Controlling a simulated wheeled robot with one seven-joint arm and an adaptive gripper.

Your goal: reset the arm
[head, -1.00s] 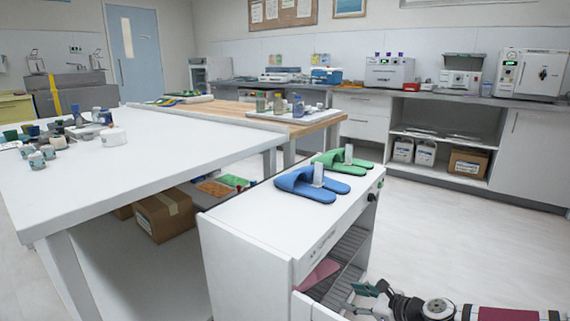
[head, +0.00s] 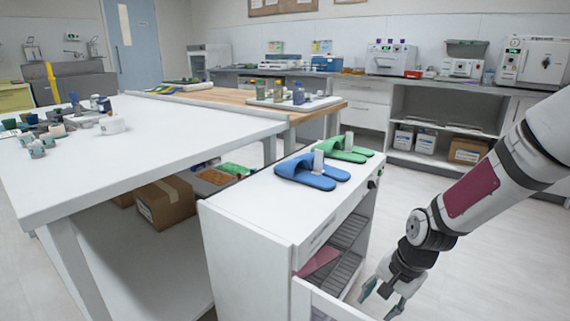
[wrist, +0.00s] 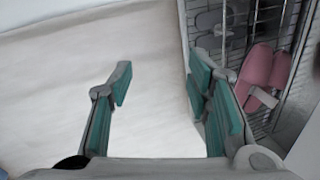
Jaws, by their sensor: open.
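My gripper (head: 381,298) is at the lower right in the head view, beside the open front of the white cabinet (head: 245,225). My arm comes down to it from the right edge. In the wrist view my gripper (wrist: 165,95) has its two green-padded fingers wide apart, with only pale floor between them. It is open and empty. Pink slippers (wrist: 262,72) lie on a wire rack inside the cabinet, to the right of the fingers. A pink slipper also shows in the head view (head: 318,261).
Blue slippers (head: 305,172) and green slippers (head: 345,150) stand on the cabinet top. A white table (head: 150,150) with several small cups is at left. The cabinet's open door or drawer front (head: 325,300) is close to my gripper. Floor at right is clear.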

